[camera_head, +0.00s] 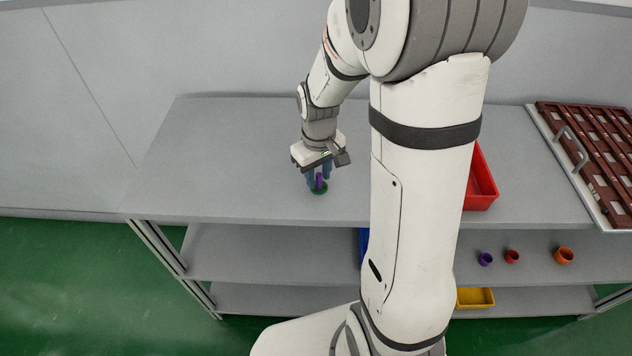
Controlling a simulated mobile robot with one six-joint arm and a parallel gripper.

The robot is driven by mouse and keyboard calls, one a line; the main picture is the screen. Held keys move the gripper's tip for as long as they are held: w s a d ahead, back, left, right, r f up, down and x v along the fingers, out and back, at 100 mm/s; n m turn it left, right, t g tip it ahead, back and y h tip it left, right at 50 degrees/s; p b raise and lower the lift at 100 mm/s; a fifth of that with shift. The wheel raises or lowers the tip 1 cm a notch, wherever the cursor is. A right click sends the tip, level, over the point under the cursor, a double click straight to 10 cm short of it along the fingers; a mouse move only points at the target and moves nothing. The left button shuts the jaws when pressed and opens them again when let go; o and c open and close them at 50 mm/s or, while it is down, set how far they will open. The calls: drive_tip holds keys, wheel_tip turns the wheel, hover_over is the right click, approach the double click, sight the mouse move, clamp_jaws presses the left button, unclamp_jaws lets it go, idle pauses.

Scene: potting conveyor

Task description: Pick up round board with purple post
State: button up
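The round board (319,190) is a small green disc on the grey top surface of the shelf unit, left of my arm. Its purple post (319,179) stands upright from it. My gripper (319,178) points down right over the board, with its bluish fingers on either side of the purple post. The fingers look apart, but I cannot tell whether they touch the post. The board seems to rest on the surface.
A red bin (481,184) sits on the top right, partly behind my arm. A brown slotted tray (590,140) with a handle stands at far right. Small purple (485,259), red (512,257) and orange (564,256) pots and a yellow bin (475,298) are on lower shelves. The top's left is clear.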

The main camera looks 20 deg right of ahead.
clamp_jaws()
